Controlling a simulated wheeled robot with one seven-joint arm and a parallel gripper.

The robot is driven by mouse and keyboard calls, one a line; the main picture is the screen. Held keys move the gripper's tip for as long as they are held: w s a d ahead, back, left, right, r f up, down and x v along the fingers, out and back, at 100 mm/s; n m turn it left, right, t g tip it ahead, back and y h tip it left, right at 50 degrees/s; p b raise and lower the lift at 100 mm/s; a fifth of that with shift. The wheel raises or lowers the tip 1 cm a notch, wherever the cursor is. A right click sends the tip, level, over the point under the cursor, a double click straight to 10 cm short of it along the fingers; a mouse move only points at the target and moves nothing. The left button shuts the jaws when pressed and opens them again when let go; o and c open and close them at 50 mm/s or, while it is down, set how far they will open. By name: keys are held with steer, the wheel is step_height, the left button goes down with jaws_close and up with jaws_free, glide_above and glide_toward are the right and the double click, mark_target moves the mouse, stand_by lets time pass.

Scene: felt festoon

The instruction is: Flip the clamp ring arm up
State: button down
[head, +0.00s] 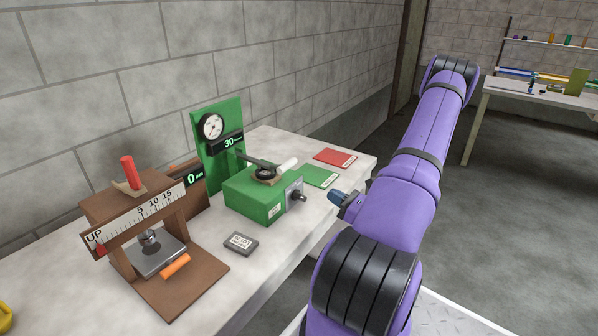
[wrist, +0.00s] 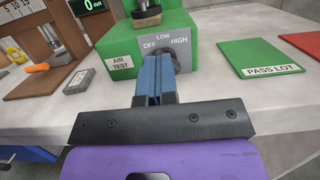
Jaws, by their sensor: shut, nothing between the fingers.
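The green air-test box (head: 255,196) stands on the bench in the head view. On its top is a round clamp seat (head: 265,175) with a dark clamp ring arm (head: 256,161) lying low across it; a white cylinder (head: 287,164) is beside it. In the wrist view the seat's lower part (wrist: 146,17) shows at the top edge, and the arm cannot be made out. My gripper (wrist: 154,62) has blue fingers, shut and empty, in front of the box's OFF/LOW/HIGH dial plate (wrist: 168,47). It also shows in the head view (head: 333,195), right of the box and apart from it.
A green gauge board (head: 205,125) reading 30 stands behind the box. A green PASS LOT card (wrist: 258,59) and a red card (head: 335,157) lie to the right. A brown scale stand (head: 185,285) and a grey block (head: 241,244) are left and front.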

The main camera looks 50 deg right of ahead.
steer(key=shift+s+r+x, duration=0.1)
steer(key=shift+r+x, duration=0.4)
steer(key=shift+x, duration=1.65)
steer(key=shift+s+r+x, duration=0.1)
steer(key=shift+r+x, duration=0.35)
steer(key=shift+x, duration=1.7)
steer(key=shift+s+r+x, duration=0.1)
steer(key=shift+r+x, duration=0.4)
steer(key=shift+x, duration=1.7)
steer(key=shift+r, duration=0.1)
